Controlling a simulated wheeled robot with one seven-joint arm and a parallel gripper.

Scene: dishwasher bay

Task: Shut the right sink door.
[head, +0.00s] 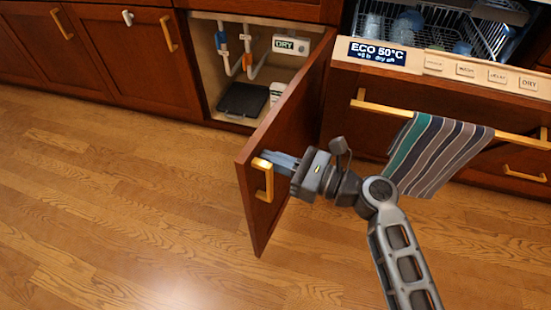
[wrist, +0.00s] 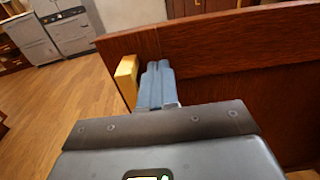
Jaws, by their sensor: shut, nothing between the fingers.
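The right sink door (head: 282,142) is reddish-brown wood and stands wide open, swung out from the sink cabinet toward the floor in front. Its brass handle (head: 264,180) is near its free edge. My gripper (head: 264,157) is shut and empty, with its blue-grey fingertips at the door's outer face beside the top of the handle. In the wrist view the closed fingers (wrist: 157,80) are against or very near the door face (wrist: 225,85), just right of the handle (wrist: 127,80). I cannot tell whether they touch.
The open cabinet holds pipes, a black tray (head: 243,99) and a box marked DRY (head: 290,44). Right of the door, the open dishwasher (head: 440,62) has a striped towel (head: 440,155) on its brass bar. The wooden floor (head: 110,200) left of the door is clear.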

